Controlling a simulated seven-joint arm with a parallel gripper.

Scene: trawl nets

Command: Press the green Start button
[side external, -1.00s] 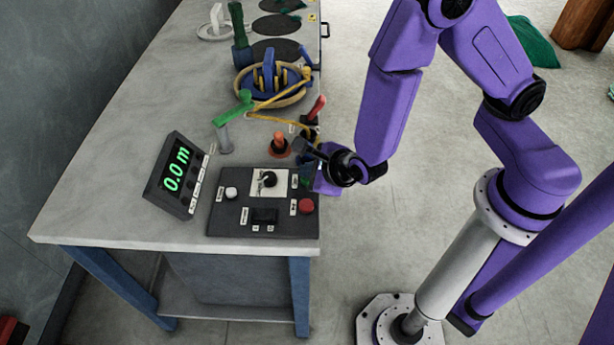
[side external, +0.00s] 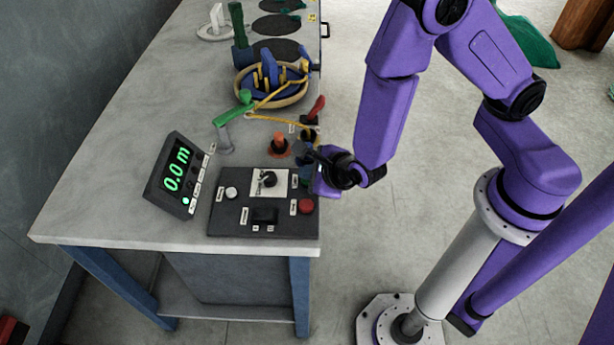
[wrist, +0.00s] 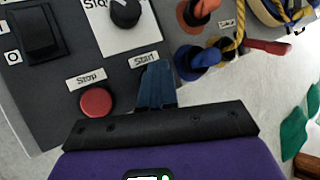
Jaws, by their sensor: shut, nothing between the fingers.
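The dark control panel (side external: 228,218) lies at the table's near right corner. Its Start label shows in the wrist view (wrist: 144,60) and beside my gripper in the side view (side external: 294,180). The green Start button itself is hidden behind my fingers in both views. My gripper (wrist: 156,72) is shut and empty, its blue fingertips over the spot just below the Start label. In the side view my gripper (side external: 306,174) is low at the panel's right edge. I cannot tell whether the tips touch the button.
The red Stop button (wrist: 96,102) is close beside my fingers. A blue knob (wrist: 198,57) and an orange knob (wrist: 196,10) stand on the other side. A black rocker switch (side external: 264,215) and a display reading 0.0 m (side external: 176,170) are farther left.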

